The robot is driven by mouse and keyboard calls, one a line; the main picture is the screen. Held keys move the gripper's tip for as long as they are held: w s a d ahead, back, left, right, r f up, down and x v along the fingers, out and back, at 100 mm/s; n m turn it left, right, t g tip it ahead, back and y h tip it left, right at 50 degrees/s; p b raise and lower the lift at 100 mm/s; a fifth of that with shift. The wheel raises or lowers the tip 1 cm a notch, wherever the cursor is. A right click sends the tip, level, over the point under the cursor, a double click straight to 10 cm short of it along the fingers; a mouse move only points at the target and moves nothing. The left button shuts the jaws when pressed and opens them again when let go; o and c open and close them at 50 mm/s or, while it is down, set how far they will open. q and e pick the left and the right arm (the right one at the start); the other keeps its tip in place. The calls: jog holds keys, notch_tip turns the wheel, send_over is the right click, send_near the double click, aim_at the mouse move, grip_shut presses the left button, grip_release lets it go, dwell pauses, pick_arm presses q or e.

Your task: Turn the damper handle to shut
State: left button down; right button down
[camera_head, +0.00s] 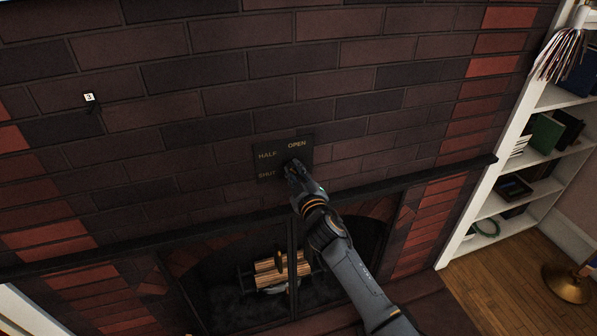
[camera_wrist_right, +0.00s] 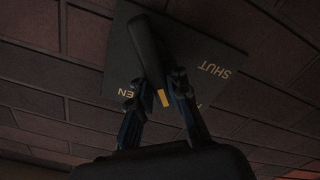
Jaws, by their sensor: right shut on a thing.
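A dark square damper plate (camera_head: 268,148) is set on the brick above the fireplace, with the words HALF, OPEN and SHUT on it. My right gripper (camera_head: 292,167) is at the plate's lower right and hides most of the handle in the head view. In the right wrist view the plate (camera_wrist_right: 205,45) appears upside down, with SHUT readable and OPEN partly covered. The dark bar-shaped damper handle (camera_wrist_right: 147,45) runs between the fingers of my right gripper (camera_wrist_right: 154,88), which is shut on it. A small yellow mark shows between the fingers. My left gripper is out of view.
A dark mantel ledge (camera_head: 221,219) runs below the plate, above a firebox with logs (camera_head: 270,268). A white bookshelf (camera_head: 484,206) stands at the right, with a brass base (camera_head: 566,284) on the wood floor. A small tag marked 3 (camera_head: 89,97) is on the wall at left.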

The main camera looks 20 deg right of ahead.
jog(key=n, duration=0.3)
jog(key=f+n+b, duration=0.1)
jog(key=n, duration=0.1)
jog(key=shift+a+n, duration=0.3)
jog(key=shift+f+n+b, duration=0.25)
jog(key=shift+n+b, duration=0.05)
jog(key=shift+n, duration=0.8)
jog(key=shift+f+n, duration=0.15)
jog(key=shift+n, duration=0.95)
jog(key=shift+w, duration=0.1)
jog(key=c, duration=1.3)
grip_release()
jog(key=shift+f, duration=0.1)
